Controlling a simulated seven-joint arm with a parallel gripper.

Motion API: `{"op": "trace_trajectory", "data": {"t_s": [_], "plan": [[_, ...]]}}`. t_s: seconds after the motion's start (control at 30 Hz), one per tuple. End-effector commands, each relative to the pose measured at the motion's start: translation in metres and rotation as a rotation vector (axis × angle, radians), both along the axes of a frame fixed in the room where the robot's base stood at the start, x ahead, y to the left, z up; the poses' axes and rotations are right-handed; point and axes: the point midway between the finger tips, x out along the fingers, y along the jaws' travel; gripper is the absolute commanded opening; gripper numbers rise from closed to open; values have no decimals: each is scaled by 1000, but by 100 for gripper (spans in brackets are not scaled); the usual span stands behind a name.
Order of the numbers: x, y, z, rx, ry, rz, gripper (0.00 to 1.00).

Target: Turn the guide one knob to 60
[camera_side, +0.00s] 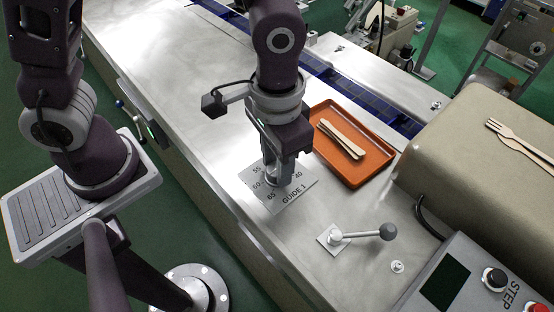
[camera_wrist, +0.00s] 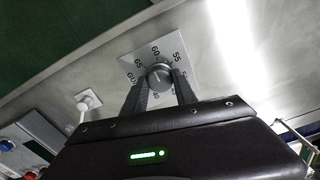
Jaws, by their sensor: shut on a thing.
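The guide one knob (camera_wrist: 159,76) is a small round grey knob on a square metal plate (camera_side: 300,199) marked GUIDE 1 with a scale of numbers. In the wrist view, 65, 60 and 55 show around the knob on the far side, with 60 near the top. My gripper (camera_side: 281,172) comes down over the plate. In the wrist view its two dark fingers stand on either side of the knob, shut on it. In the side view the gripper hides most of the knob. I cannot tell exactly where its pointer aims.
A lever with a grey ball (camera_side: 388,232) stands in front of the plate to the right. An orange tray (camera_side: 376,176) with wooden sticks (camera_side: 341,139) lies behind. A control box (camera_side: 460,275) marked STEP is at lower right. The steel counter left of the plate is clear.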

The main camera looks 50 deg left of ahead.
Motion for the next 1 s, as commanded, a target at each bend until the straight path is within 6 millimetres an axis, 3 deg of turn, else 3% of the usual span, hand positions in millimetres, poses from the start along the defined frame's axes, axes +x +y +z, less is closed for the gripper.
{"op": "trace_trajectory", "data": {"t_s": [0.4,1.0], "plan": [[0,0,1,-1,-2,-229,0],[1,0,1,-2,-2,-283,0]]}}
